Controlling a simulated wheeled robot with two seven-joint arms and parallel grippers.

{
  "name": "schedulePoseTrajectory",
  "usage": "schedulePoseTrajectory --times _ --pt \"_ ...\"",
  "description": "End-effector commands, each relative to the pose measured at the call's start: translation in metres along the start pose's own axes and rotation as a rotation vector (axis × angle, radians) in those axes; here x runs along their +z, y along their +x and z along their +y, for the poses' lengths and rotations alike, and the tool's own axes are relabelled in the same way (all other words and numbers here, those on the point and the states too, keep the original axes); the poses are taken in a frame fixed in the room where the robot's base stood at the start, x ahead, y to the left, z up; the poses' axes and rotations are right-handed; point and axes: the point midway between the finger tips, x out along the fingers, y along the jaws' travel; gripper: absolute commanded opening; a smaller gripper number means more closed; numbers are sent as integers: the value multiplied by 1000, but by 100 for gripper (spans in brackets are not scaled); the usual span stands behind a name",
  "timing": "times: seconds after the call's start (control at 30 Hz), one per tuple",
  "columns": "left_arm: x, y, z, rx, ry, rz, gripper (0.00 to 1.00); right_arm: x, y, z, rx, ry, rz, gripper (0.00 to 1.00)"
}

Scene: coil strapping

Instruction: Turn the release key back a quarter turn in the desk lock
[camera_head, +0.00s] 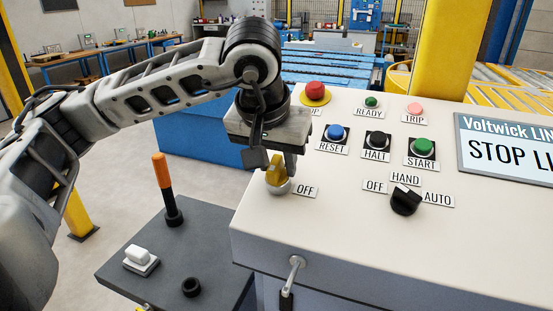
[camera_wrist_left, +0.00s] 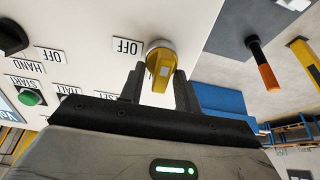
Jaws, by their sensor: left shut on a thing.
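The release key (camera_head: 276,174) has a yellow bow and sits in a round grey lock (camera_head: 279,188) at the left end of the cream desk (camera_head: 340,240). An OFF label (camera_head: 306,191) is right beside it. My left gripper (camera_head: 279,165) comes down from above and is shut on the yellow key. In the left wrist view the key (camera_wrist_left: 160,70) stands between the two dark fingers (camera_wrist_left: 158,88), with the lock behind it. The fingers partly hide the key in the head view. My right gripper is not in view.
A red stop button (camera_head: 316,92), several labelled push buttons and a black selector (camera_head: 405,200) stand on the desk to the right. A screen (camera_head: 510,148) reads "STOP LI". A lower grey side panel (camera_head: 165,262) carries an orange-handled lever (camera_head: 164,185) and a white rocker (camera_head: 141,257).

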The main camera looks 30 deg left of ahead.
Motion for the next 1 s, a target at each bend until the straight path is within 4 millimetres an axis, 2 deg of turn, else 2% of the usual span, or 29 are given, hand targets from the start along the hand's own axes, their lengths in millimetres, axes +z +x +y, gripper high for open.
schedulePoseTrajectory --times 0.17,0.5,0.83,1.0 --pt "2 3 -1 0 -113 0 0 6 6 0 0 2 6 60" --pt "2 2 -4 -7 -471 -1 0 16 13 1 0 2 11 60" --pt "2 0 -4 -7 -522 -1 0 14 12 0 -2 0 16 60" --pt "3 2 -5 -8 -594 -1 0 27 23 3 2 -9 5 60"
